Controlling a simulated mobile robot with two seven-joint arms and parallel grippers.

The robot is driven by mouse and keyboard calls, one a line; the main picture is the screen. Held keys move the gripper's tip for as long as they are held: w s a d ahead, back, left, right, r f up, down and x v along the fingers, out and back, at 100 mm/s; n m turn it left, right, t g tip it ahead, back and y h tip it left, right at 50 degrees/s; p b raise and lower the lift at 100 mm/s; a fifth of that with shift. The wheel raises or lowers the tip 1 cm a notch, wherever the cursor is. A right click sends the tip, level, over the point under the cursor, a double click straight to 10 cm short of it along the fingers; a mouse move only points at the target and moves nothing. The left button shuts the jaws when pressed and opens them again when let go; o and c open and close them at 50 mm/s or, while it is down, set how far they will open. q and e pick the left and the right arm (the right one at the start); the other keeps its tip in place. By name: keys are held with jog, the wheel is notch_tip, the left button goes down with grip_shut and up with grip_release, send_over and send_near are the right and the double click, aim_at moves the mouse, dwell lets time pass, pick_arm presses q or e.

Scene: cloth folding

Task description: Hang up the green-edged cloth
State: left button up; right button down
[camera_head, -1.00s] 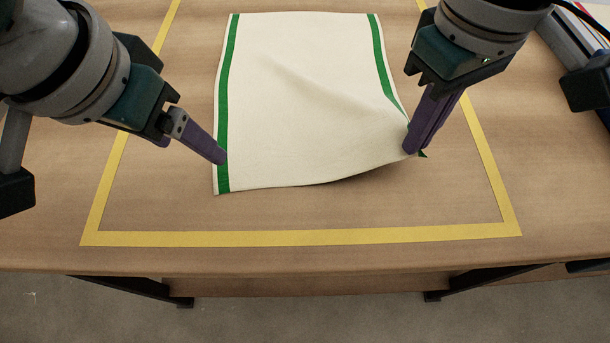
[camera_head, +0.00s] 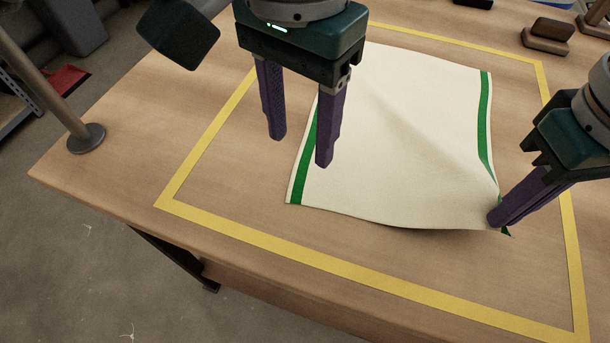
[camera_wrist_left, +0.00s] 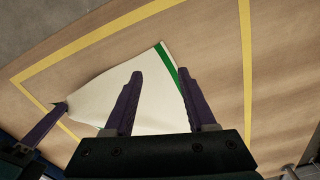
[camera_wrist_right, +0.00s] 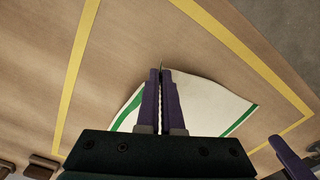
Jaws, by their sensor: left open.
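The cream cloth (camera_head: 400,150) with green edge stripes (camera_head: 485,115) lies mostly flat on the table inside the yellow outline. My right gripper (camera_head: 494,220) is shut on its near right corner, which is slightly raised and creased; a green tip shows beyond the fingers. In the right wrist view the same gripper (camera_wrist_right: 161,75) has its fingers close together with the cloth (camera_wrist_right: 205,100) between them. My left gripper (camera_head: 301,150) is open and empty, pointing down over the left green stripe. In the left wrist view its fingers (camera_wrist_left: 160,73) are spread above the cloth (camera_wrist_left: 150,65).
Yellow tape (camera_head: 330,265) frames the cloth on the wooden table (camera_head: 110,175). A post with a round base (camera_head: 86,138) stands near the table's left edge. Dark and brown blocks (camera_head: 548,33) lie at the back right. The table in front of the cloth is bare.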

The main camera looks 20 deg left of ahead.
aim_at(299, 192)
pick_arm(q)
notch_tip(299, 192, down, 8)
jog(key=shift+f, duration=0.25)
jog(key=shift+c, duration=0.8)
jog(key=shift+a, duration=0.1)
jog(key=c, duration=0.7)
grip_shut()
jog(key=shift+r, duration=2.55)
